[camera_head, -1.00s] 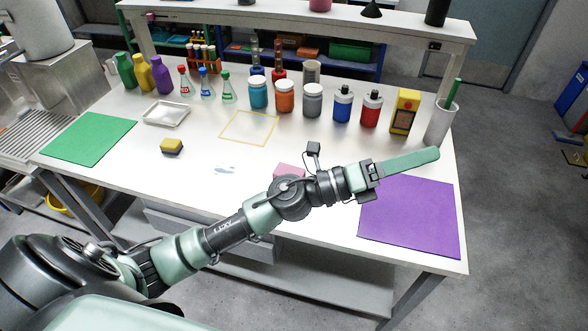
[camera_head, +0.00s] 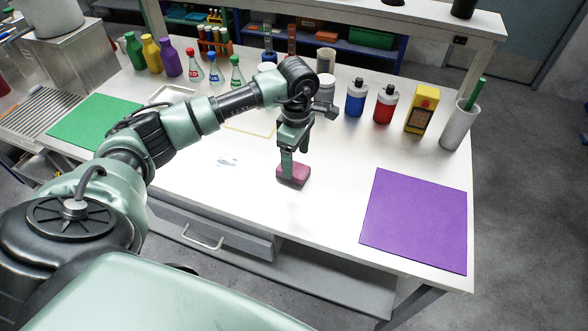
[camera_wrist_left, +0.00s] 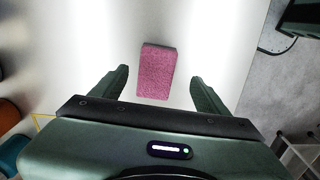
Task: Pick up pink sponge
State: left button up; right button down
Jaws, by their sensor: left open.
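The pink sponge (camera_head: 294,174) lies on the white table near its front edge, with a darker lower layer. My left gripper (camera_head: 290,163) points down just above and behind it, and its fingers overlap the sponge's top edge in the head view. In the left wrist view the sponge (camera_wrist_left: 156,72) lies between and ahead of the two spread fingers (camera_wrist_left: 160,88), with a gap on each side. The gripper is open and empty. Whether the fingertips reach down to the sponge's height I cannot tell. My right gripper is not in view.
A purple mat (camera_head: 415,220) lies to the right and a green mat (camera_head: 95,122) to the left. Bottles, jars and a yellow box (camera_head: 422,108) stand along the back. A white cup (camera_head: 460,124) stands at the right edge. Bare table surrounds the sponge.

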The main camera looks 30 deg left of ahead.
aim_at(298, 169)
pick_arm(q)
jog(key=f, duration=0.1)
jog(key=f+p, duration=0.1)
jog(key=f, duration=0.2)
jog(key=shift+w+d+f+p, duration=0.15)
jog(key=shift+w+f+p, duration=0.1)
jog(key=shift+f+p, duration=0.1)
jog(key=shift+f, duration=0.45)
jog(key=c, duration=1.4)
